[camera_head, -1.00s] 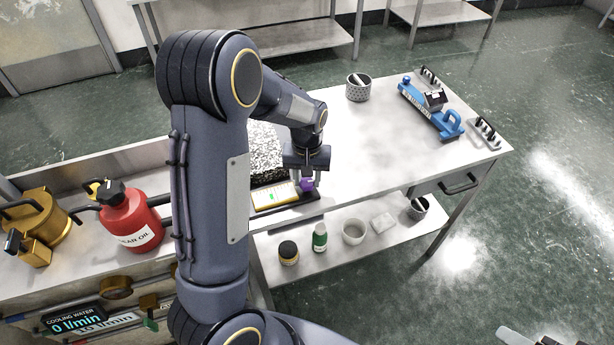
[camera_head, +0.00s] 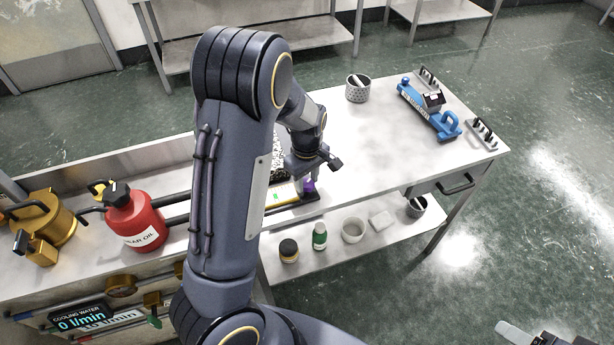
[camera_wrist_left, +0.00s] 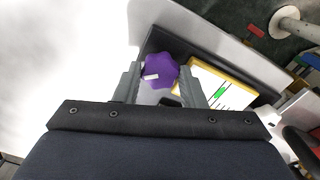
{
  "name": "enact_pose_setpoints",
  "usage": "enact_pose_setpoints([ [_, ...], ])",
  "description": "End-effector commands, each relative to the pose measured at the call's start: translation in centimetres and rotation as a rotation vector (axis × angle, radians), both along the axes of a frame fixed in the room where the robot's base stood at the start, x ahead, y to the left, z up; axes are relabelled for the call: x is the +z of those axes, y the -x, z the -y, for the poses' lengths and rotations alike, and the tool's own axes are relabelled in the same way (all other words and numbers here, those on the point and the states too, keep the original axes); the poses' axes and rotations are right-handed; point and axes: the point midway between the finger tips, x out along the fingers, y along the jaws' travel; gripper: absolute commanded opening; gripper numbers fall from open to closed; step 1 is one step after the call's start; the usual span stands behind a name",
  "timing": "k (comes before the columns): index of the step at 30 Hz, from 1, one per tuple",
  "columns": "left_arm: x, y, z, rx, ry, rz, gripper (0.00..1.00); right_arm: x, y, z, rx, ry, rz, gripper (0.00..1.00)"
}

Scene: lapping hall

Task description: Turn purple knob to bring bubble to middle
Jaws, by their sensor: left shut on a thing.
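The purple knob (camera_head: 309,186) sits at the right end of a dark-based level with a yellow frame (camera_head: 284,196) on the bench. My left gripper (camera_head: 305,184) reaches down and is shut on the knob. In the left wrist view, the lobed purple knob (camera_wrist_left: 158,71) with a white mark is between the two fingers. A grey tip of my right gripper (camera_head: 517,332) shows at the bottom right.
A black-and-white speckled block (camera_head: 279,150) stands behind the level, mostly hidden by my arm. A red oil can (camera_head: 133,218) stands left. A blue tool (camera_head: 428,108) and a perforated cup (camera_head: 358,88) are at the back right. The bench between is clear.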

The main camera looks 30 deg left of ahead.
Motion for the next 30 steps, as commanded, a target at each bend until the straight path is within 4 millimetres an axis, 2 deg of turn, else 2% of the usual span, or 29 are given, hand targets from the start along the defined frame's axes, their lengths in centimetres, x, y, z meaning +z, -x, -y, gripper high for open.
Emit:
enact_pose_setpoints([
  [20, 0.09, -0.10, -0.04, 0.065, -0.001, 0.003, 0.14, 0.29, 0.00, 0.00, 0.000, 0.000, 0.000, 0.59],
  [21, 0.09, -0.11, -0.04, 0.065, -0.001, 0.003, 0.39, 0.29, 0.00, 0.00, 0.000, 0.000, 0.000, 0.59],
  [26, 0.06, -0.07, -0.03, 0.064, -0.001, 0.003, 0.59, 0.29, 0.00, 0.00, 0.000, 0.000, 0.000, 0.59],
  [30, 0.03, -0.04, -0.02, 0.064, -0.001, 0.001, 0.59, 0.28, 0.00, 0.00, 0.000, 0.000, 0.000, 0.59],
])
